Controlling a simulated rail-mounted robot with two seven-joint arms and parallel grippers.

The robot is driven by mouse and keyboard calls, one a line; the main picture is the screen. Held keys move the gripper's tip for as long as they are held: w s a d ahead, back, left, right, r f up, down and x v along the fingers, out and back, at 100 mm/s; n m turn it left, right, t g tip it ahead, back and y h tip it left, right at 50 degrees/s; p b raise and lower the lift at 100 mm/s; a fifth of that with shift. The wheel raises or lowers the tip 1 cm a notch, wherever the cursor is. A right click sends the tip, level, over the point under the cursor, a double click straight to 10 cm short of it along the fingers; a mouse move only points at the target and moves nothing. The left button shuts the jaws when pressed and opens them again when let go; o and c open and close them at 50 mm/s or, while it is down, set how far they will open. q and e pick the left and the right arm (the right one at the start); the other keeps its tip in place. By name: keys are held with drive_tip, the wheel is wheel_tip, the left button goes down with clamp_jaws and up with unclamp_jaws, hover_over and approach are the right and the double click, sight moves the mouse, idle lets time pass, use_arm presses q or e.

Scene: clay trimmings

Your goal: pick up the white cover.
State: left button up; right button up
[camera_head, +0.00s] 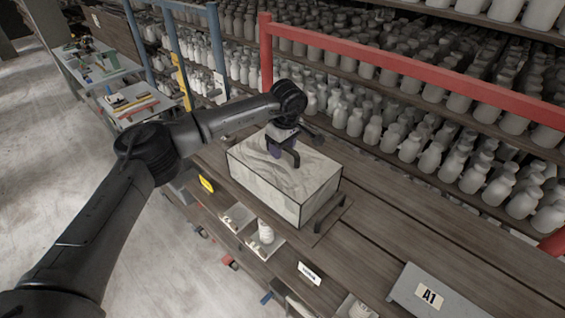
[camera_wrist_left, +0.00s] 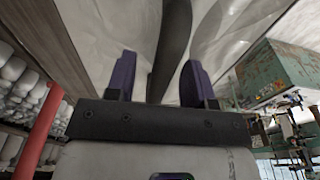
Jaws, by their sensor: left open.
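The white cover (camera_head: 305,184) is a pale, grey-veined surface over a box-shaped form with dark edges, on the wooden bench. In the left wrist view it is a creased white sheet (camera_wrist_left: 105,28) filling the upper middle. My left gripper (camera_head: 284,151) is open over the top of the cover, pointing down. Its purple-padded fingers (camera_wrist_left: 159,64) stand apart in the left wrist view, with a dark strip of the cover running between them. Whether the fingertips touch the cover cannot be told. My right gripper is not in view.
A dark handle-like bar (camera_head: 328,211) stands at the cover's right side. A red rail (camera_head: 410,68) and shelves of white bottles (camera_head: 430,158) are behind. A small white bottle (camera_head: 265,232) stands in front.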

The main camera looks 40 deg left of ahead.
use_arm(q)
drive_tip(key=shift+a+f, duration=0.1)
drive_tip(key=shift+f, duration=0.7)
clamp_jaws()
